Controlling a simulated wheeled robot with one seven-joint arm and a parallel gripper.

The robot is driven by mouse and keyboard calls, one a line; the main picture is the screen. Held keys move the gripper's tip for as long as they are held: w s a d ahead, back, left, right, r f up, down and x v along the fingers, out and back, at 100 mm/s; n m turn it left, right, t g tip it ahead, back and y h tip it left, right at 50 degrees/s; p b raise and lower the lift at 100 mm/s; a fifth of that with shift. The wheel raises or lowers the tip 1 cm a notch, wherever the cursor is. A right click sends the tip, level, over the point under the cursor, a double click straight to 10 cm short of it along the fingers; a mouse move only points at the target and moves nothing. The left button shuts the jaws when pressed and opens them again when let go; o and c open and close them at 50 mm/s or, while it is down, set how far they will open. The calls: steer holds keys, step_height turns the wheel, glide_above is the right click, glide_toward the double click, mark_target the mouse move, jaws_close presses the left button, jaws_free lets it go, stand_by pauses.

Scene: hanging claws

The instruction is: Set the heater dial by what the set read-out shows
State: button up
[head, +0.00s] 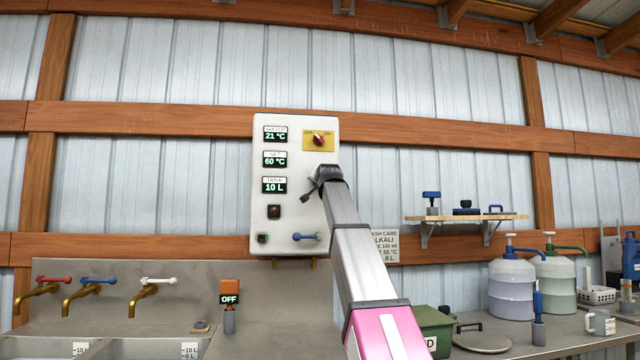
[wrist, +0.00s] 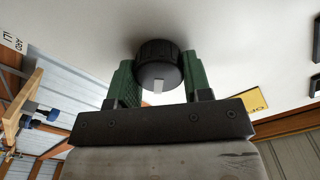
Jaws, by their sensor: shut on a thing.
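The heater (head: 292,220) is a white wall panel. Its set read-out (head: 275,160) shows 60 °C. The water read-out (head: 275,135) above shows 21 °C, and the tank read-out (head: 274,185) below shows 10 L. In the wrist view the heater dial (wrist: 157,52) is a dark round knob with a pale pointer mark. My gripper (wrist: 157,80) is shut on the dial, with one green finger on each side. In the head view my gripper (head: 318,178) is at the panel's right side, and my arm hides the dial there.
A red switch (head: 318,140) on a yellow plate sits just above my gripper. A blue lever (head: 306,237) is below. A partly hidden card (head: 386,247) on the wall reads 55 °C and 8 L. Taps and sinks are left; jugs and a shelf are right.

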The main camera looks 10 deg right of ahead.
steer(key=o, duration=0.9)
steer(key=shift+s, duration=0.15)
steer(key=s, duration=1)
steer(key=shift+s, duration=0.3)
